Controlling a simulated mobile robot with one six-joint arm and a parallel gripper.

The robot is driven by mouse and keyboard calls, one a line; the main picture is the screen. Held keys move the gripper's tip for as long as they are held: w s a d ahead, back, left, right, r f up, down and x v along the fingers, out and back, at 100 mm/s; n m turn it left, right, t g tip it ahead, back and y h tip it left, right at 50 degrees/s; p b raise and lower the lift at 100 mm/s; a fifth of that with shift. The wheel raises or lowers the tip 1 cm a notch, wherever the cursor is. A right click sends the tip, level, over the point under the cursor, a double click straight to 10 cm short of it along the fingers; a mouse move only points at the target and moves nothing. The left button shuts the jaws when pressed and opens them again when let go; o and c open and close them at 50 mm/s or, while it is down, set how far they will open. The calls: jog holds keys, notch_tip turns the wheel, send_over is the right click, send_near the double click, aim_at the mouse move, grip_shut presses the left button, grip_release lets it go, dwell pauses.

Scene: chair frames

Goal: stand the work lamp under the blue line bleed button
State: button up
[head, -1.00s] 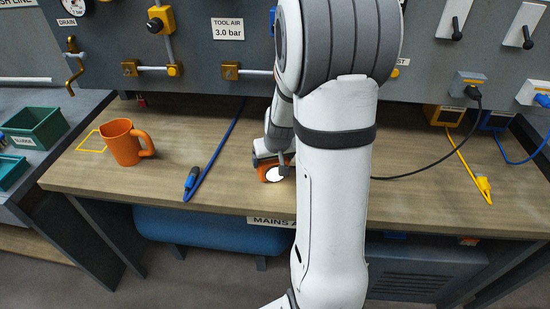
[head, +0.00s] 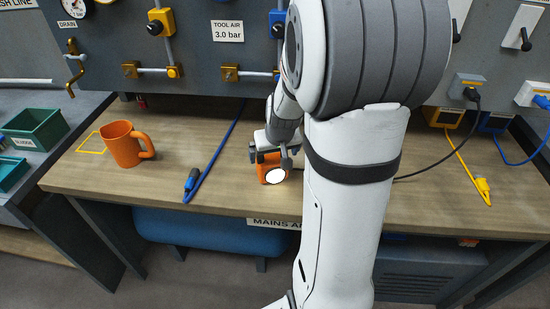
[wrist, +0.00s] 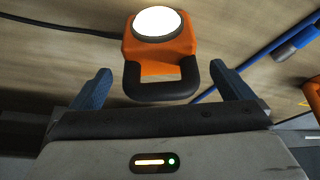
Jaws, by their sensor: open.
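The work lamp (head: 264,173) is a small orange box with a glowing white round face and a black handle. It is on the wooden bench near its front edge, partly hidden by my gripper in the head view. In the wrist view the lamp (wrist: 158,48) is just ahead, its handle towards me. My gripper (wrist: 163,88) is open, its two blue fingers apart on either side of the handle, with gaps. In the head view my gripper (head: 270,154) is at the lamp. A blue fitting (head: 278,20) shows on the wall pipes; I cannot make out its bleed button behind my arm.
An orange mug (head: 122,146) stands left on the bench (head: 165,175), beside a yellow outlined square (head: 91,144). A blue hose (head: 192,180) lies between mug and lamp. A yellow-ended cable (head: 482,188) and a black cable lie to the right.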

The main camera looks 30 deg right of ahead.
jog(key=d+v, duration=0.1)
jog(key=v, duration=0.5)
jog(key=s+a+r+n, duration=0.1)
jog(key=s+a, duration=0.5)
jog(key=s, duration=0.1)
jog(key=s+a+r+n+g+y, duration=0.1)
jog(key=s+a+r, duration=0.1)
jog(key=s+a, duration=0.5)
jog(key=shift+s+a+r+g, duration=0.3)
jog(key=shift+s+a+r, duration=0.05)
jog(key=shift+s, duration=0.4)
